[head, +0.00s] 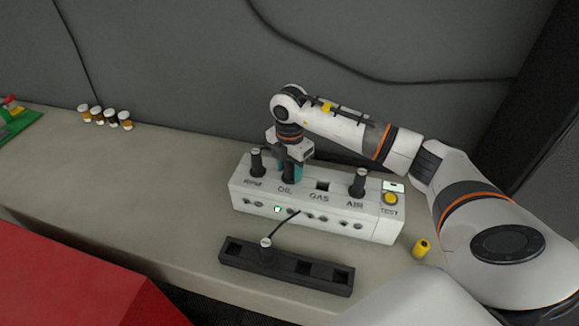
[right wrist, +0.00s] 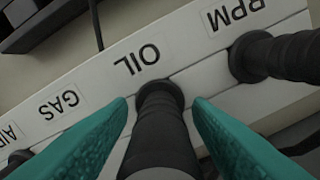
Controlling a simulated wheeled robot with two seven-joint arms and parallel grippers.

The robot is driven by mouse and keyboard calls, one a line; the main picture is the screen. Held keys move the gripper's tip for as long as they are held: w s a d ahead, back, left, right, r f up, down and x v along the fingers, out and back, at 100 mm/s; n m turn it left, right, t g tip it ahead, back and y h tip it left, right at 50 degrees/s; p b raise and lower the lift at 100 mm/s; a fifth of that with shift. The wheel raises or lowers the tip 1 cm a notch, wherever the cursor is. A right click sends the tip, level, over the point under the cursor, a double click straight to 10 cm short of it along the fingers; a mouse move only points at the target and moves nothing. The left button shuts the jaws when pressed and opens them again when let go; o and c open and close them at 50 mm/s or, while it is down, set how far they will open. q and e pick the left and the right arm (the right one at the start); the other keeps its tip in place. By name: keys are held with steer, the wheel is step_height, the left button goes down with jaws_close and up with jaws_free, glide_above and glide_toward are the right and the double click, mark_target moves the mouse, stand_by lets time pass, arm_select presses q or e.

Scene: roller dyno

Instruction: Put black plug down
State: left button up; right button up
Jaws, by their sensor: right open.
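A black plug (right wrist: 158,130) stands upright in the OIL position of the white box (head: 300,220). My right gripper (head: 291,170) is over the OIL position, its teal fingers open on either side of this plug. In the right wrist view a gap shows between the plug and the fingers (right wrist: 160,125). In the head view the gripper mostly hides the plug. Other black plugs stand at RPM (head: 257,163) and AIR (head: 358,184). The GAS socket (head: 322,186) is empty. My left gripper is out of view.
A black socket strip (head: 325,280) lies in front of the box, with a cabled plug (head: 266,250) in it. A yellow cylinder (head: 422,248) lies right of the box. Small jars (head: 104,117) stand far left.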

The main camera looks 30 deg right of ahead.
steer(key=shift+r, duration=0.55)
step_height(320, 180, up, 11)
steer(key=b, duration=0.3)
steer(key=shift+f, duration=0.15)
steer(key=shift+r, duration=0.5)
step_height(320, 180, up, 13)
steer(key=p, duration=1.1)
